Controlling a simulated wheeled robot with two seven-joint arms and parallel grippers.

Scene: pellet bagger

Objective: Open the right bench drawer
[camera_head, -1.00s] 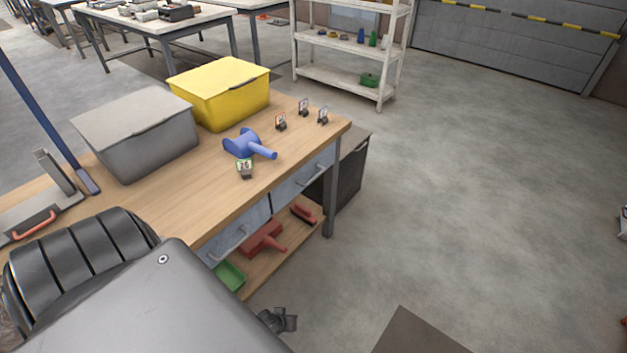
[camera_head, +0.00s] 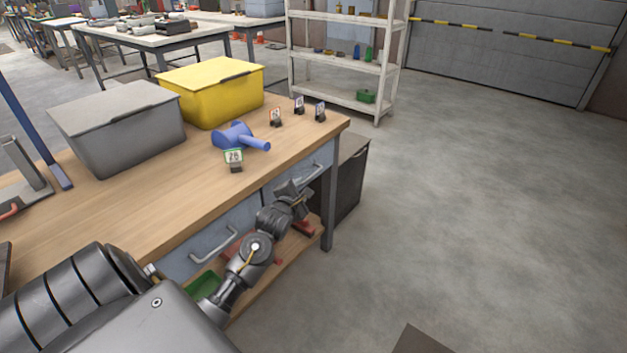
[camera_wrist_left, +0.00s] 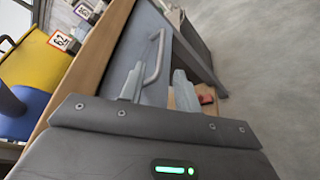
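The right bench drawer (camera_head: 283,182) is a blue-grey front under the wooden bench top, and it looks flush. Its metal bar handle (camera_head: 312,173) is partly hidden by my left gripper (camera_head: 294,192), which is at the drawer front. In the left wrist view, the fingers of my left gripper (camera_wrist_left: 158,82) are spread apart. The handle (camera_wrist_left: 157,58) shows between the fingertips; I cannot tell whether it is within their reach. The fingers are not closed on it. My right gripper is not in view.
The left drawer has its own handle (camera_head: 214,244). On the bench top (camera_head: 130,210) are a yellow bin (camera_head: 215,100), a grey bin (camera_head: 130,140), a blue scoop (camera_head: 238,138) and small number tags. A green tray (camera_head: 203,285) sits below.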

